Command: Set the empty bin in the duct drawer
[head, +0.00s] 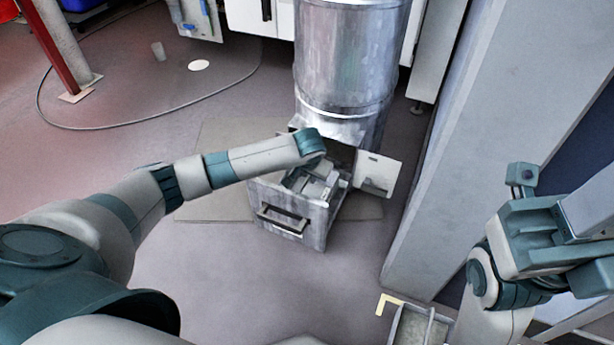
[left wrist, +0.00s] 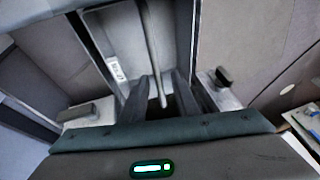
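The duct drawer (head: 294,228) is a grey metal box pulled out from the foot of the round metal duct (head: 347,62). My left arm reaches over it from the left, and the arm's end hides part of the inside. Pale grey parts show in the drawer. In the left wrist view, my left gripper (left wrist: 165,95) points into a light grey bin (left wrist: 118,35) with a white label. A thin bar runs across the bin to between the dark fingers; a firm hold cannot be made out. A grey bin (head: 408,326) with a crossbar shows at the bottom right. My right gripper (head: 520,180) is up at the right, its fingertips unclear.
A small white door (head: 377,175) hangs open beside the duct. A large grey post (head: 465,150) stands right of the drawer. A yellow corner mark (head: 386,301) lies near the lower bin. A cable (head: 125,126) curves over the floor at the left.

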